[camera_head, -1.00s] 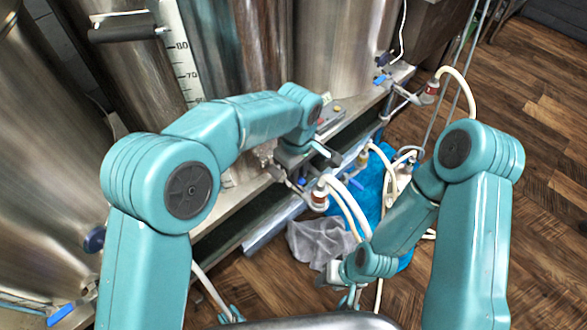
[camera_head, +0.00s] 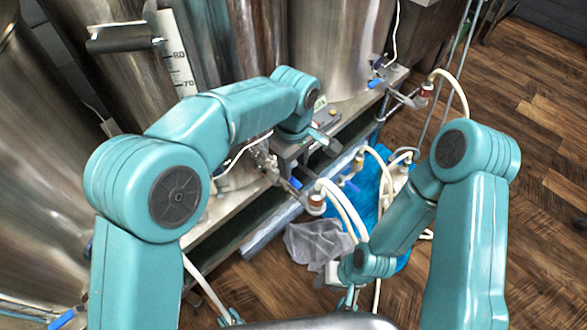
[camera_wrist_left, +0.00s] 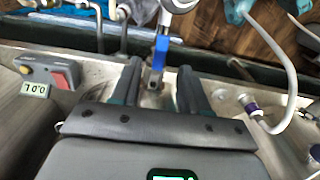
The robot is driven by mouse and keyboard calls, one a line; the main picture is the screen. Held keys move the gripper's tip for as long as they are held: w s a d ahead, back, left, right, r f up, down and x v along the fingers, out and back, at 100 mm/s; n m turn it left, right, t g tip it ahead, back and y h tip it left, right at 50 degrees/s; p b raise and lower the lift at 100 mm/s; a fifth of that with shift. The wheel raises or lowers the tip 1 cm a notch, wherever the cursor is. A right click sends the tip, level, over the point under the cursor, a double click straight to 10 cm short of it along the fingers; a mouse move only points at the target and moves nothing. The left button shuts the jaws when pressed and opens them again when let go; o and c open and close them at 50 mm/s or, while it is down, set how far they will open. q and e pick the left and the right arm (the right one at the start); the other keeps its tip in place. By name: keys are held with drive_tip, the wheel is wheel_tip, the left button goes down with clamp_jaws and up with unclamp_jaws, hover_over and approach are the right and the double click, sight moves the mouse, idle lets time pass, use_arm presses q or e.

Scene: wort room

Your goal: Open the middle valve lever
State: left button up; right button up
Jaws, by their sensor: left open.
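The middle valve lever has a blue handle (camera_wrist_left: 161,47). In the left wrist view it stands between and slightly beyond the dark fingers of my left gripper (camera_wrist_left: 160,68), with gaps to both sides. In the head view its blue handle (camera_head: 295,183) shows below my left gripper (camera_head: 322,148), beside the metal valve and white hose. My left gripper is open and empty. My right gripper (camera_head: 338,282) is low at centre, by the grey cloth; its fingers are too hidden to judge. Whether the lever touches a finger cannot be told.
Steel tanks (camera_head: 335,45) stand along the steel bench. A control box with a red button (camera_wrist_left: 62,78) sits beside my left gripper. White hoses (camera_head: 345,205) hang in front of the bench. A blue bag (camera_head: 368,190) and grey cloth (camera_head: 318,240) lie below. Wooden floor is clear at right.

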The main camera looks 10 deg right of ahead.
sight(294, 181)
use_arm(q)
wheel_tip(294, 181, up, 11)
drive_tip(key=p, duration=0.2)
drive_tip(key=shift+r, duration=0.2)
drive_tip(key=shift+s, duration=0.1)
